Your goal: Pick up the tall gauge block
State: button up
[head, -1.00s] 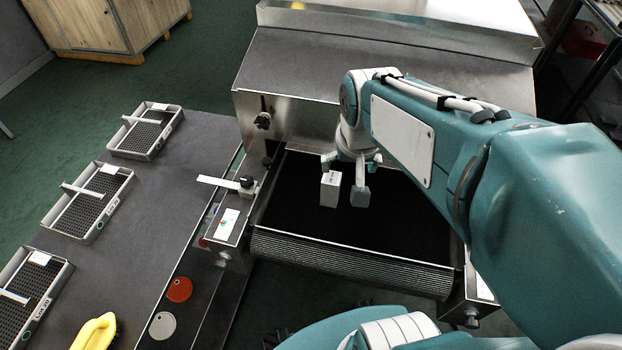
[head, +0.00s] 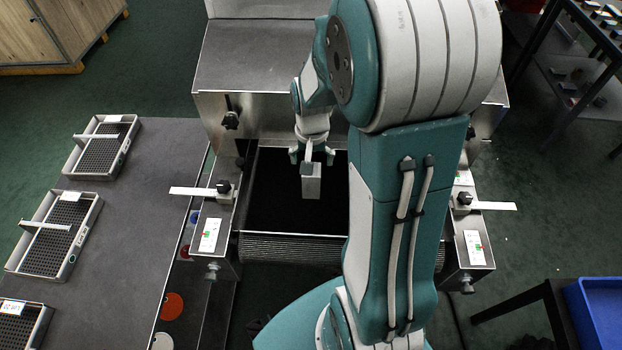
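The tall gauge block (head: 312,187) is a light grey upright block at the black belt of the dryer, in the head view. My gripper (head: 310,162) points down at the top of the block. One grey finger pad overlaps the block's upper part, and teal finger joints show to the left and right. The far side of the block and any finger behind it are hidden. I cannot tell whether the fingers touch the block or whether its base rests on the belt.
The metal dryer housing (head: 268,62) rises behind the black belt (head: 270,205). Side brackets with knobs (head: 223,187) flank the belt. A grey table (head: 150,210) at left carries mesh trays (head: 103,147). A blue bin (head: 600,312) is at lower right. My arm hides the belt's right part.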

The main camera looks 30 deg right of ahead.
aim_at(311, 181)
jog(key=f, duration=0.5)
jog(key=shift+s+a+f, duration=0.1)
jog(key=shift+a+f, duration=0.1)
jog(key=c, duration=1.4)
